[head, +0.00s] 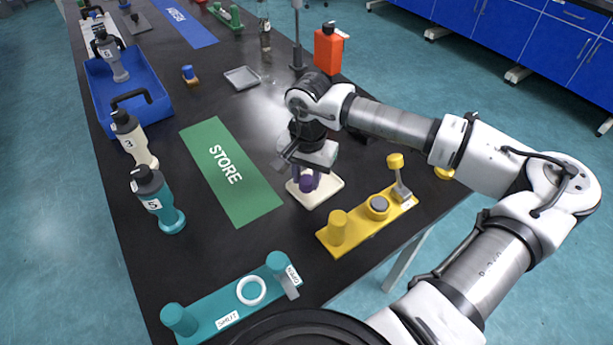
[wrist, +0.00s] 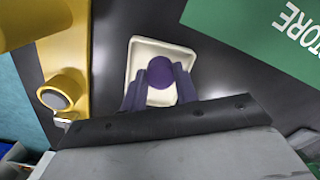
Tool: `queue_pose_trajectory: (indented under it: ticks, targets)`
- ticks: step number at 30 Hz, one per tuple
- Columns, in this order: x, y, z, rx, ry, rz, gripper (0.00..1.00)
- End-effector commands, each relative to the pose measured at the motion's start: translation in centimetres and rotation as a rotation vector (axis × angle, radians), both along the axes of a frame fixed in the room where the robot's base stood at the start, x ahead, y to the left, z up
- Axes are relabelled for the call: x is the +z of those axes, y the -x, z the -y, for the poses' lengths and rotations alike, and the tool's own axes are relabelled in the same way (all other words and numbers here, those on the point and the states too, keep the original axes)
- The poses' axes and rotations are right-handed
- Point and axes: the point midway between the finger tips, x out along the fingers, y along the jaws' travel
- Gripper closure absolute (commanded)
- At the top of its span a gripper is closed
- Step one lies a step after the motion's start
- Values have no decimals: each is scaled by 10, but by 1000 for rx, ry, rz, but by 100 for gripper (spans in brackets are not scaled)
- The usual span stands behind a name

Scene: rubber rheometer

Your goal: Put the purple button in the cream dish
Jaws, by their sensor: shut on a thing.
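The purple button (wrist: 161,72) is a round dark purple piece between my gripper's fingers. My gripper (head: 307,182) points down and is shut on the button. It also shows in the wrist view (wrist: 160,88). The cream dish (head: 328,194) is a shallow square tray on the black bench, and in the wrist view its rim (wrist: 135,50) surrounds the button from above. The button is over the dish, within its outline. I cannot tell whether it touches the dish floor. The fingers hide part of the dish and the button's near side.
The green STORE mat (head: 228,165) lies just left of the dish. A yellow fixture (head: 345,235) with posts stands close on the right. A teal fixture (head: 205,312) is at the front. Numbered bottles and a blue tray (head: 150,112) line the left edge.

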Motion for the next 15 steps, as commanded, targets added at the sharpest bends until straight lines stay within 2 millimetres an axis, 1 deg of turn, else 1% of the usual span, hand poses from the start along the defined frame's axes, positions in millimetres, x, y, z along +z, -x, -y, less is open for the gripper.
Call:
queue_pose_trajectory:
  ticks: [1, 4, 11, 15]
  targets:
    - [-5, 0, 0, 1, 0, -1, 100]
    - [-11, 0, 0, 1, 0, 0, 100]
    - [-12, 0, 0, 1, 0, 1, 100]
    - [-16, 0, 0, 1, 1, 1, 100]
